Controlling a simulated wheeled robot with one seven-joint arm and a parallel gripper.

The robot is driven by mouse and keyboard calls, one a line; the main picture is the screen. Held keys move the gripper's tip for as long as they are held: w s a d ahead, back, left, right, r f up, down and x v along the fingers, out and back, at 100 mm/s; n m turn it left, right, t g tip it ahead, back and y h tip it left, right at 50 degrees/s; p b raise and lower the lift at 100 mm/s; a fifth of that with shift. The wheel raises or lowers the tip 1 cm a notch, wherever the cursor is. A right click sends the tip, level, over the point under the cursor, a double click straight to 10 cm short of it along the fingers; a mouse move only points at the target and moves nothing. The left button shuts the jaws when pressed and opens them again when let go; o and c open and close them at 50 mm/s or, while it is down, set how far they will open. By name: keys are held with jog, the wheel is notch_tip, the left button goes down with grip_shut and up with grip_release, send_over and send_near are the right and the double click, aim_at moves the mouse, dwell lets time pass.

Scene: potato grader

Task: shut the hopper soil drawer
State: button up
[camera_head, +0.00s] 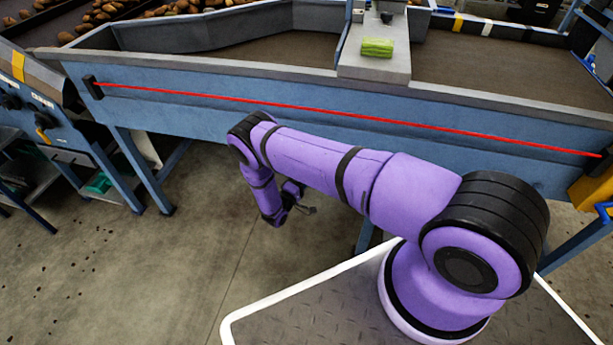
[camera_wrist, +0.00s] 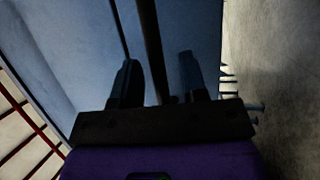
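My gripper (camera_head: 303,201) hangs low in front of the blue grader frame in the head view, partly hidden by my own arm. In the wrist view my gripper (camera_wrist: 158,78) has its two dark fingers well apart, with nothing clearly held. A blue panel (camera_wrist: 85,55) fills much of that dark view close ahead of the fingers. A dark upright bar (camera_wrist: 150,35) runs between the fingers, and a thin dark seam lies left of it. I cannot tell if the panel is the soil drawer's front or the bar its handle. No drawer can be made out in the head view.
The blue grader side (camera_head: 200,105) with a red cord (camera_head: 350,115) runs above my gripper. A yellow box (camera_head: 592,190) is at the right, a control panel (camera_head: 30,105) at the left. A green sponge-like block (camera_head: 377,47) lies on top. Floor (camera_head: 150,260) at lower left is clear.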

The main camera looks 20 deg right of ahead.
jog(key=v, duration=0.9)
jog(key=shift+s+a, duration=0.1)
